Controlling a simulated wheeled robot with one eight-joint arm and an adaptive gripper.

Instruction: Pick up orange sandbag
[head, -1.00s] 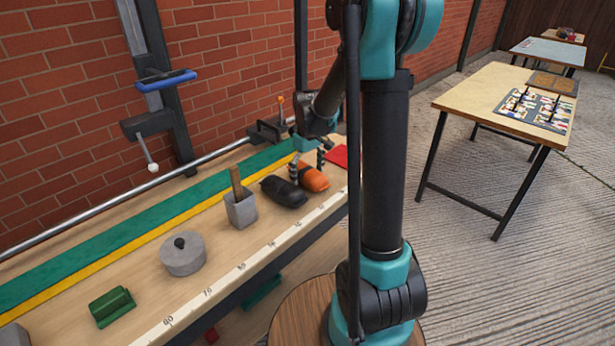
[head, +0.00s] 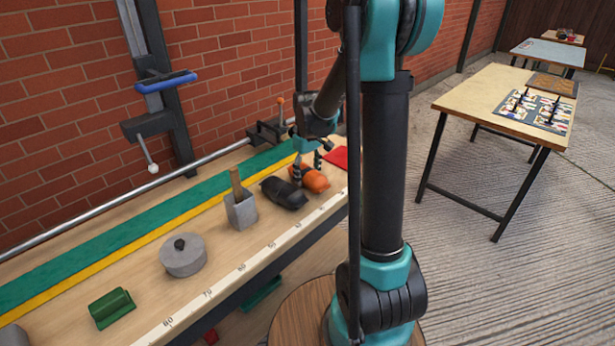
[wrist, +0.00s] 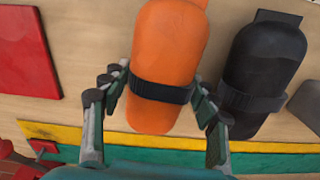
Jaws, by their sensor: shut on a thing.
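The orange sandbag (head: 316,181) lies on the wooden bench, with a dark strap around it. In the wrist view the orange sandbag (wrist: 170,55) lies between my two fingers, which touch the strap area from both sides. My gripper (head: 308,172) is shut on it in the head view, and it also shows in the wrist view (wrist: 158,98). The sandbag's underside is hidden, so I cannot tell whether it is clear of the bench.
A black sandbag (head: 284,193) lies close beside the orange one. A grey block holder (head: 241,211), a round grey weight (head: 183,256) and a green block (head: 111,308) stand along the bench. A red mat (head: 337,158) lies beyond the sandbags. A brick wall runs behind.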

